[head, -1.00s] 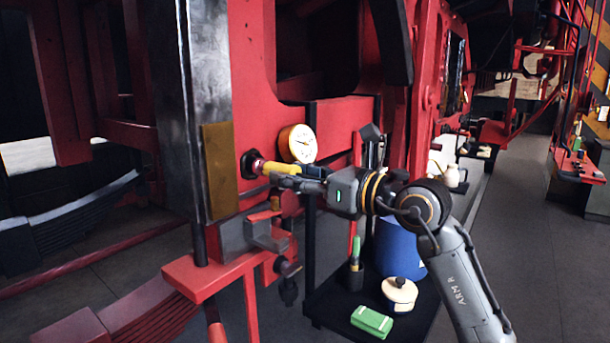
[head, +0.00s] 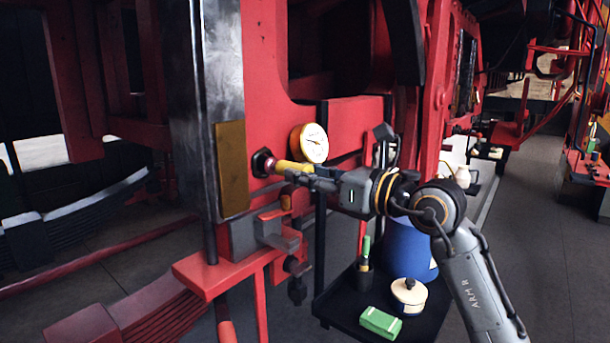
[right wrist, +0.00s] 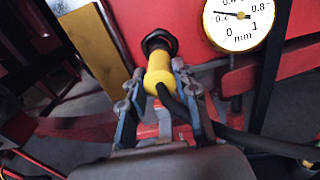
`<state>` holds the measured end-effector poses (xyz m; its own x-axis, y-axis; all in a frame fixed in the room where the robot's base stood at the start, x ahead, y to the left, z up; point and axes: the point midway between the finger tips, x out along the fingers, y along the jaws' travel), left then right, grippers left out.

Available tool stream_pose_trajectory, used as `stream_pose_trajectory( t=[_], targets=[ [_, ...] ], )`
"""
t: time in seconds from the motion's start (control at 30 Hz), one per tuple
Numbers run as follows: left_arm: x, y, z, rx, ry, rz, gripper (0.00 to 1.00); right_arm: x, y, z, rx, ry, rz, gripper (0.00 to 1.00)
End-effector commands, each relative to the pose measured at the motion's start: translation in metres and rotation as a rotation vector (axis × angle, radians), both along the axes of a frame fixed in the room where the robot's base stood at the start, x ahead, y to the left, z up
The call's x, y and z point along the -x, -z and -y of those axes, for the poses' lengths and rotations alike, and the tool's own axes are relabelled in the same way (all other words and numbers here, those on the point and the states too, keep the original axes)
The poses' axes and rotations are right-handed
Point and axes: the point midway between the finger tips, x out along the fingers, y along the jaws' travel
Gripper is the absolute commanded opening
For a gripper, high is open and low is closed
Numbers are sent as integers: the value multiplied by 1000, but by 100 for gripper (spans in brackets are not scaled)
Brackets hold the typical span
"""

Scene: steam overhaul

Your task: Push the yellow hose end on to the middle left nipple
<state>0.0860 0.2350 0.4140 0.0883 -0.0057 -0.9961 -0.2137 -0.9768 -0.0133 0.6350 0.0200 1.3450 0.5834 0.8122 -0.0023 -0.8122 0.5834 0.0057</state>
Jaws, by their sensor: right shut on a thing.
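The yellow hose end (head: 292,167) points left at a dark, ring-shaped nipple fitting (head: 263,163) on the red frame. In the head view a short reddish piece shows between the yellow and the dark ring. In the right wrist view the yellow hose end (right wrist: 159,75) is in line with the dark fitting (right wrist: 159,42) and its front meets or overlaps it; I cannot tell how far it is on. My right gripper (head: 296,176) is shut on the hose end, one finger on each side. A dark hose (right wrist: 173,103) runs back between the fingers. My left gripper is not in view.
A round dial gauge (head: 309,143) sits close right of the hose end. A brass-coloured plate (head: 231,168) is left of the fitting. Below are a grey clamp-like block (head: 270,232) and a black shelf (head: 345,309) with a green box (head: 380,322), a white pot (head: 409,292) and a blue drum (head: 408,249).

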Motion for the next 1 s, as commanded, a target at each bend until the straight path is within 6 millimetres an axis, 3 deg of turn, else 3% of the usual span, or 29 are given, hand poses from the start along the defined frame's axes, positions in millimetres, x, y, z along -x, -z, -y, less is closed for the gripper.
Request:
stream_pose_trajectory(
  t=[0.6,1.0],
  targets=[
    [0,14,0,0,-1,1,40,25,1,36,1,1,1,0],
    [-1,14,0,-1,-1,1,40,29,0,40,1,0,-1,0]
  ],
)
